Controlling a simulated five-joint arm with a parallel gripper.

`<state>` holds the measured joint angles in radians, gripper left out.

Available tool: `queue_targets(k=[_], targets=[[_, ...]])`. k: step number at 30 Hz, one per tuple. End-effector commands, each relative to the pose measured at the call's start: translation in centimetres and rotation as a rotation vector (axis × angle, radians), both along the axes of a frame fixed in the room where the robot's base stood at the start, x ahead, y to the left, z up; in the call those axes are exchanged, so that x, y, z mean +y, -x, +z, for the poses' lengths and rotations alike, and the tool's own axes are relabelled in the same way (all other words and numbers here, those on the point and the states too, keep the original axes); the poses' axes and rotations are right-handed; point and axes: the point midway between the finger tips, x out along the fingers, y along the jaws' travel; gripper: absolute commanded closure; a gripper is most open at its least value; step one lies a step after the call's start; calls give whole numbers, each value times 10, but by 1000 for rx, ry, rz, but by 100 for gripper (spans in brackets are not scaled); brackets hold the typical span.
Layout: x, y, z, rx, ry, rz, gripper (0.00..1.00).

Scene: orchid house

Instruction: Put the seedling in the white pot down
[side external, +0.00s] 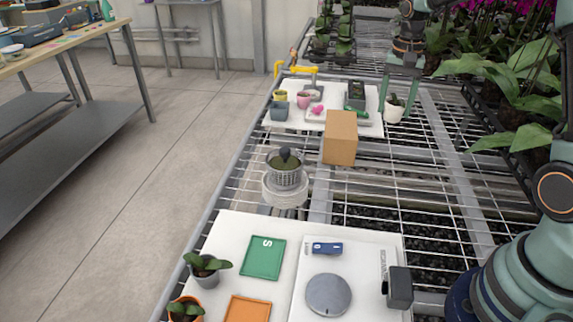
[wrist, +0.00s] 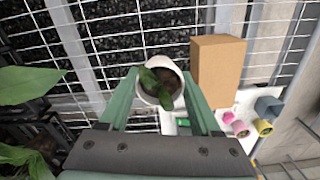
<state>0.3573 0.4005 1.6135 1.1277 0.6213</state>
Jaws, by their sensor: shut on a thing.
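My gripper (side external: 398,88) points down and is shut on this pot. In the wrist view my gripper (wrist: 161,80) has one finger on each side of the white pot (wrist: 178,97), and the seedling's dark green leaves (wrist: 156,87) lean over its rim. The wire bench shows beneath and around the pot. I cannot tell how high the pot's base is above it.
A cardboard box (side external: 341,138) stands left of and in front of the pot. The back white board (side external: 372,127) carries small pots and a pink item. Front boards hold green (side external: 264,258) and orange trays. Orchids crowd the right.

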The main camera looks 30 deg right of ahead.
Motion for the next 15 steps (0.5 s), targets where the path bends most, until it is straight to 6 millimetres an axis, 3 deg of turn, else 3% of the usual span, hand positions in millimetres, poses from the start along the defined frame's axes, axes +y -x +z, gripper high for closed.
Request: queue_targets(k=[3, 8, 11, 15], targets=[[0, -1, 22, -3, 1, 0, 100], [-3, 1, 39, -2, 1, -10, 100], [-18, 8, 43, -1, 0, -76, 100], [-58, 31, 46, -1, 0, -261, 100]])
